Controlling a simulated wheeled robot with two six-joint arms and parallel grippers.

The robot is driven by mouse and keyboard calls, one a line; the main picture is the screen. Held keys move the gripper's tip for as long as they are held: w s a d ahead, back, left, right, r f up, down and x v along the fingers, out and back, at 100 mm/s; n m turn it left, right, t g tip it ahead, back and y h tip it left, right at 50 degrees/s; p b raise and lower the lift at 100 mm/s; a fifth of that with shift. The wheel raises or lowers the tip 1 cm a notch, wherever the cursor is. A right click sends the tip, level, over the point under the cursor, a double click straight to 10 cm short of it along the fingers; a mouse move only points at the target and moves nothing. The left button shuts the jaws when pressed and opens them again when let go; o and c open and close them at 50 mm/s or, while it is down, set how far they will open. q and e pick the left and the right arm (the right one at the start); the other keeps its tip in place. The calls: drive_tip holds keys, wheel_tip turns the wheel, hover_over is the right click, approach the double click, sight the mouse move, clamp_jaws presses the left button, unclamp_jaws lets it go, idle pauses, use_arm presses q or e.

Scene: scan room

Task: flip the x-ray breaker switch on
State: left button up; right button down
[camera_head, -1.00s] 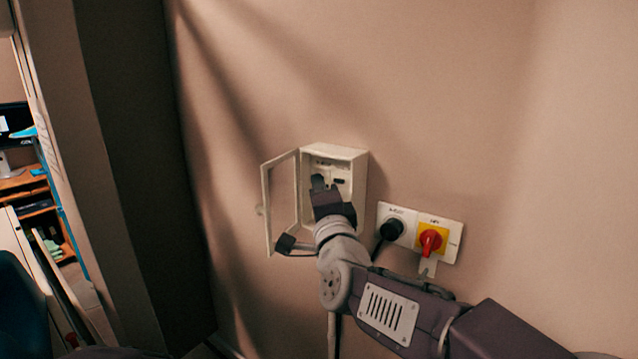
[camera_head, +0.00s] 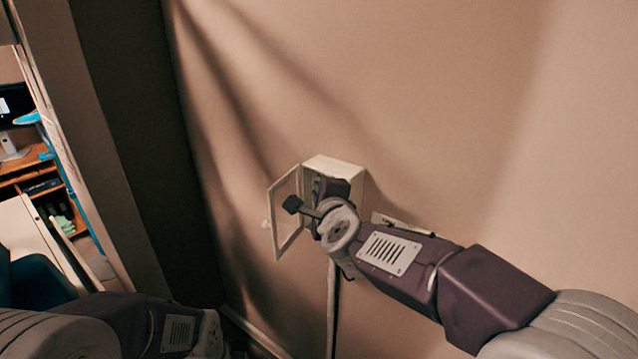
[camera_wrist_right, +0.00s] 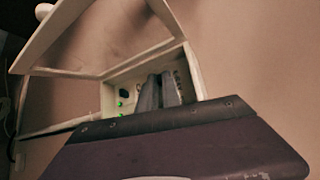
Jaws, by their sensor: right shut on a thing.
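The white breaker box (camera_head: 335,164) hangs on the wall with its framed door (camera_head: 284,238) swung open to the left. My right gripper (camera_wrist_right: 161,92) reaches into the open box. In the right wrist view its two grey fingers are close together, shut on what appears to be the breaker switch. The switch itself is hidden between and behind the fingers. In the head view my right wrist covers most of the box's inside. My left arm (camera_head: 150,325) shows low at the left, and its gripper is not visible.
Two small green spots (camera_wrist_right: 121,109) show inside the box, left of the fingers. A white switch plate (camera_head: 402,223) on the wall is mostly covered by my right arm. A dark doorway edge and a desk (camera_head: 22,166) are at the left.

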idle(0.4)
drive_tip(key=c, duration=1.5)
unclamp_jaws()
drive_tip(key=shift+c, duration=0.2)
drive_tip(key=p+v, duration=0.1)
drive_tip(key=v, duration=0.8)
drive_tip(key=shift+p, duration=0.4)
drive_tip(key=shift+r, duration=0.1)
